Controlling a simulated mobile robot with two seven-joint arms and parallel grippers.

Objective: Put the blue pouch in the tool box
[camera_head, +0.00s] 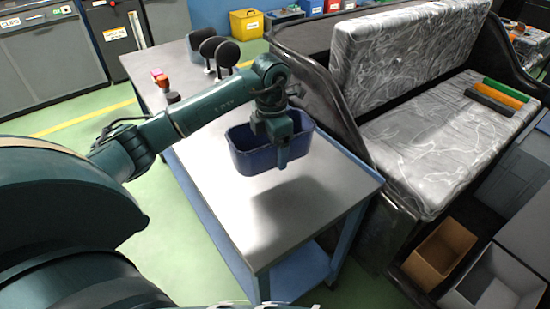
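A dark blue open-topped container (244,160), which seems to be the blue pouch, is held upright above the grey-topped table (225,225). Its shadow falls on the table to the lower right, so it looks raised clear. My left gripper (283,158) points down at its near wall, one finger outside it and the other hidden; it appears shut on that wall. My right gripper is out of view. No box is clearly marked as the tool box; an open brown box (425,268) and an open grey box (475,297) stand low at the bottom right.
Black round-topped items (226,55) and a small red-orange item (160,77) stand at the table's far end. Right of the table is the rickshaw's plastic-covered seat (420,150), with green, orange and black rolls (505,90). The table's near end is clear.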

